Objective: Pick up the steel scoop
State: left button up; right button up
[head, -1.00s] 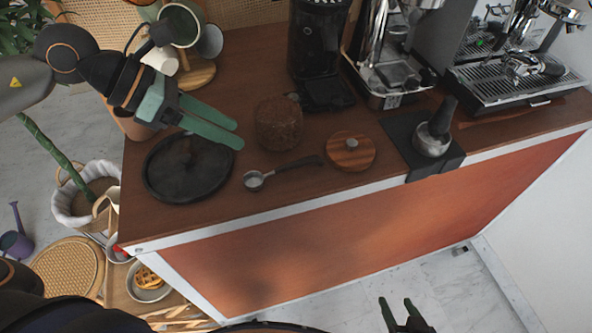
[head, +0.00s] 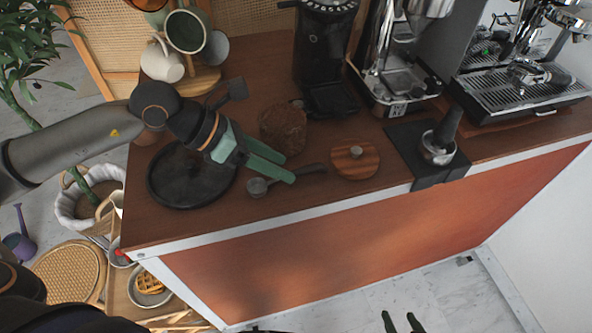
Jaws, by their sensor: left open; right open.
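The steel scoop (head: 257,187) lies on the wooden cart top, its bowl toward the left and its dark handle (head: 312,168) pointing right. My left gripper (head: 288,168) is open, with its green fingers above the scoop, between the bowl and the handle's end. The lower finger hides part of the scoop's neck in this view. I cannot tell how high the fingers are above it. My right gripper (head: 402,321) is open at the bottom edge of the view, away from the cart.
A round black tray (head: 165,195) lies left of the scoop. A brown textured canister (head: 283,128) stands just behind my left fingers. A wooden lid (head: 355,160) lies right of the handle. A tamper on a black mat (head: 402,137), a grinder (head: 322,45) and espresso machines stand farther right and back.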

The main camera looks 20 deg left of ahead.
pick_arm(q)
jog(key=shift+x, duration=1.6)
grip_shut()
